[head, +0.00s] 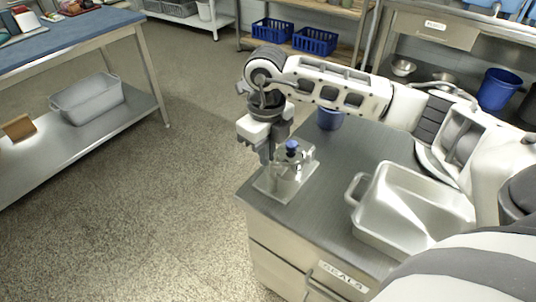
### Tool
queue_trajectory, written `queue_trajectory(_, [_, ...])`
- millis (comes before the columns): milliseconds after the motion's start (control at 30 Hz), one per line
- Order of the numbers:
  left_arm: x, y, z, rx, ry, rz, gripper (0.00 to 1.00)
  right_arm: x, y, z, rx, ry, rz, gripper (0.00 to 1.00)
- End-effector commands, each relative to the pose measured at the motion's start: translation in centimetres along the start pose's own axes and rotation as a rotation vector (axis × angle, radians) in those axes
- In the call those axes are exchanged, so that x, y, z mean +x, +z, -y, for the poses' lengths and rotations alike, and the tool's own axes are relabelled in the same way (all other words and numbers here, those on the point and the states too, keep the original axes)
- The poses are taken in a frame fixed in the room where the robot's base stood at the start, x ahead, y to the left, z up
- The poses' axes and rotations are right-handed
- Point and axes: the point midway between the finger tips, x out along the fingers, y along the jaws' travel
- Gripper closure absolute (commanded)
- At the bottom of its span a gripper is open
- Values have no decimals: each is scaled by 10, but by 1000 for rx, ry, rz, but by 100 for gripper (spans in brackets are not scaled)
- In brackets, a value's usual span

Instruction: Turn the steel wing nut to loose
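A small, pale steel device with a blue knob (291,147) on top stands on a light base plate (270,188) at the near left corner of the grey cabinet top. I take it to be the mill. My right gripper (266,158) points down at the left side of the device, close beside the blue knob. Its fingers overlap the device in the picture, and I cannot tell whether they touch it. The fingertips are small and partly merged with the device. I cannot make out the steel wing nut. My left gripper is not in view.
A steel tray (395,241) with a handle stands at the right on the cabinet top (333,192). A blue cup (330,118) stands behind the device, under my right arm. A drawer labelled SEALS (342,275) faces front. Open floor (150,220) lies left.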

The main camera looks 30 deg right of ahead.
Motion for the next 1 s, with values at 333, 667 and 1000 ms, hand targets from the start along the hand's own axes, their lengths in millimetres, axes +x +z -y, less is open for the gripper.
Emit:
queue_trajectory(333, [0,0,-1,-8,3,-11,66,-2,2,-1,-104,-2,8,100])
queue_trajectory(667, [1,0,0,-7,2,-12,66,-3,2,-1,-115,-2,9,100])
queue_trajectory(1000, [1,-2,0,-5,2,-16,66,-2,1,-1,-114,-1,6,75])
